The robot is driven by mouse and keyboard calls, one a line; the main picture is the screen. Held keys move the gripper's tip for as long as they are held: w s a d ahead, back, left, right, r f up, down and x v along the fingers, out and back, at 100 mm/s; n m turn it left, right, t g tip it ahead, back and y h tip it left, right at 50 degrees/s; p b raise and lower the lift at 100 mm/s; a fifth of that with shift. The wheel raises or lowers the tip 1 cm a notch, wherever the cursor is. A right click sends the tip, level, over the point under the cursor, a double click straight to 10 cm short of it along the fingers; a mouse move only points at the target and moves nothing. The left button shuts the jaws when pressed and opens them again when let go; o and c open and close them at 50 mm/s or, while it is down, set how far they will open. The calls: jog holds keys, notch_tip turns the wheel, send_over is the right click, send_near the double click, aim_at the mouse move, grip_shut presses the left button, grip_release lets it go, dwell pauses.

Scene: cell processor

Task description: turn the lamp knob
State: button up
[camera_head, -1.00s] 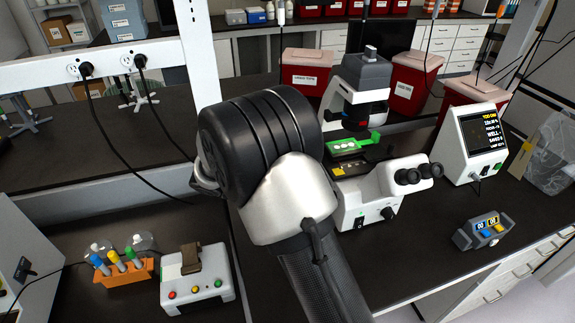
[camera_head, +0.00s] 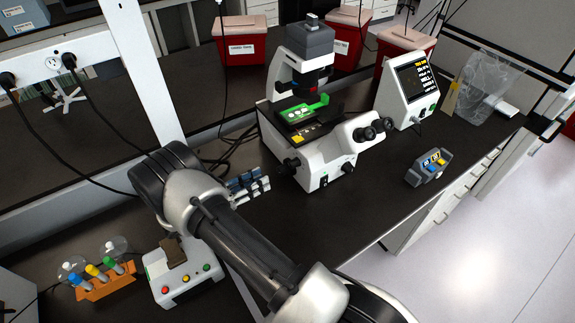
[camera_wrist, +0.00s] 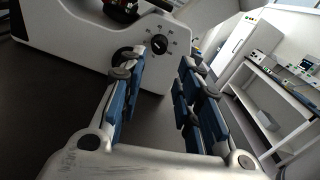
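The white microscope (camera_head: 326,166) stands on the black bench in the head view, with a green plate holder on its stage. In the wrist view its white side panel (camera_wrist: 85,42) carries a small black knob (camera_wrist: 159,44) with dial marks around it. A larger black round knob (camera_wrist: 126,58) sits left of it, partly behind a finger. My gripper (camera_head: 262,184) is just left of the microscope base. In the wrist view my gripper (camera_wrist: 163,66) has its blue-padded fingers apart with nothing between them. The dial knob appears just beyond the gap, nearer the left fingertip, with no clear contact.
A monitor box (camera_head: 407,90) and a small grey device with coloured buttons (camera_head: 428,167) stand to the right. An orange tube rack (camera_head: 104,282) and a white button box (camera_head: 183,274) are at front left. Red bins (camera_head: 240,41) stand behind. Bench in front of the microscope is clear.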

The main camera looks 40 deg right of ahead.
aim_at(289, 166)
jog(key=d, duration=1.1)
jog(key=shift+s+d, duration=0.1)
jog(key=shift+s, duration=0.2)
jog(key=shift+c, duration=0.3)
grip_shut()
